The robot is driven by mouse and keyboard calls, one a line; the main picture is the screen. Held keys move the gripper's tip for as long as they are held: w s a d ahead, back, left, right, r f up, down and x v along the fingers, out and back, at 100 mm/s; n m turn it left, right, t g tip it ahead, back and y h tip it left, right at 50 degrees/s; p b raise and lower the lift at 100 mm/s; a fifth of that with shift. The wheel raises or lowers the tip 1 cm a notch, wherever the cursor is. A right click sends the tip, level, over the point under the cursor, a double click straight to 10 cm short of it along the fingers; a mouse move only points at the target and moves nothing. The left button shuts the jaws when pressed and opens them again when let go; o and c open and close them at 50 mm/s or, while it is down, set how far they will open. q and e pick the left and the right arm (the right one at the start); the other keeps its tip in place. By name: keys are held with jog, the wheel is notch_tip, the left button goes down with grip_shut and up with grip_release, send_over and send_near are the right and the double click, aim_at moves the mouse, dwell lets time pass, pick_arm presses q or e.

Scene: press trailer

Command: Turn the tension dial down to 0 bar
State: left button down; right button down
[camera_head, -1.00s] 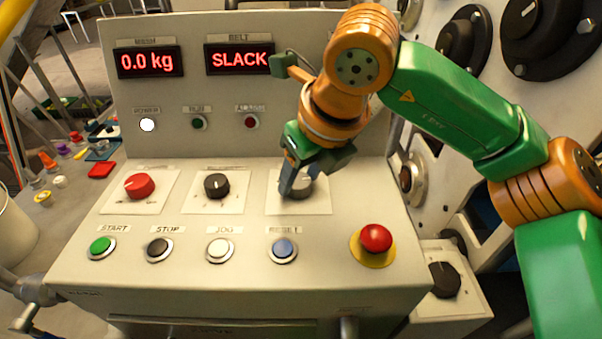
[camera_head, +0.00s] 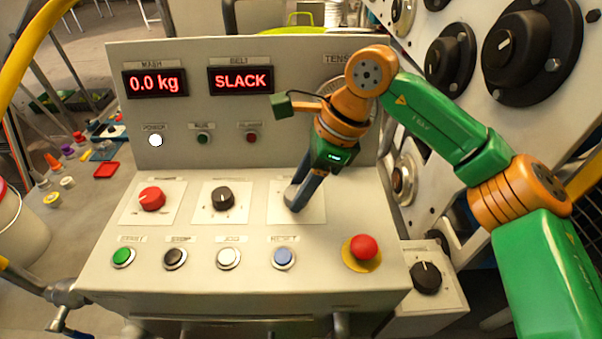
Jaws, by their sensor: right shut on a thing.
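The rightmost knob (camera_head: 289,194) of the panel's row of three is grey and mostly hidden by my right gripper (camera_head: 297,199). Its white plate (camera_head: 315,210) shows around it; its pointer and scale cannot be read. The right gripper reaches down from above, its blue-grey fingers shut on this knob. A round gauge (camera_head: 329,86) under a label starting "TENS" is largely covered by my right arm, so its needle cannot be read. The belt display (camera_head: 241,80) reads SLACK. My left gripper is not in view.
A red knob (camera_head: 151,199) and a black knob (camera_head: 222,198) sit to the left. Below are green (camera_head: 123,257), black, white and blue (camera_head: 283,257) buttons and a red mushroom button (camera_head: 363,247). Another black dial (camera_head: 426,277) is at lower right. Large black dials stand behind my arm.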

jog(key=n+g+p, duration=0.1)
jog(key=n+p, duration=0.1)
jog(key=n, duration=0.1)
jog(key=shift+r+p, duration=0.1)
jog(key=shift+p, duration=0.3)
jog(key=shift+w+n+g+p, duration=0.1)
jog(key=shift+n+g+p, duration=0.25)
jog(key=shift+n, duration=0.35)
jog(key=shift+f, duration=0.2)
jog(key=shift+h, duration=0.3)
jog(key=shift+c, duration=1.5)
grip_release()
jog(key=shift+a, duration=0.1)
jog(key=v, duration=0.7)
